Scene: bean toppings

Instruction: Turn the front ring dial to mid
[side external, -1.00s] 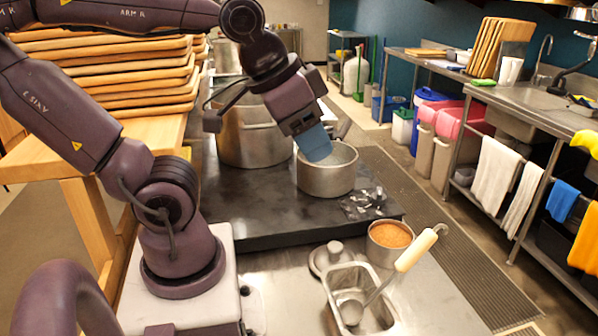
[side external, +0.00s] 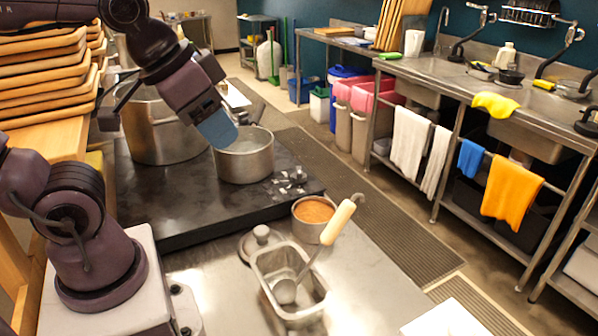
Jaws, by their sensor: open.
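The black stove (side external: 170,212) stands beside my arm's base. Small shiny metal parts (side external: 288,183) lie near its right front corner; they may be the dials, but no ring dial or its setting can be made out. My gripper (side external: 236,128) points down at the left rim of a small metal pot (side external: 245,165) on the stove. One blue-grey finger shows clearly in front of the rim; the other is partly hidden behind it. The jaws are apart, and I see nothing between them. I cannot tell whether a finger touches the pot.
A larger pot (side external: 165,135) stands left of the small pot. In front of the stove are an orange-brown-filled pot (side external: 313,212), a lid (side external: 262,238) and a rectangular pan (side external: 300,314) holding a wooden-handled ladle (side external: 338,222). Stacked wooden boards (side external: 40,75) rise at the left.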

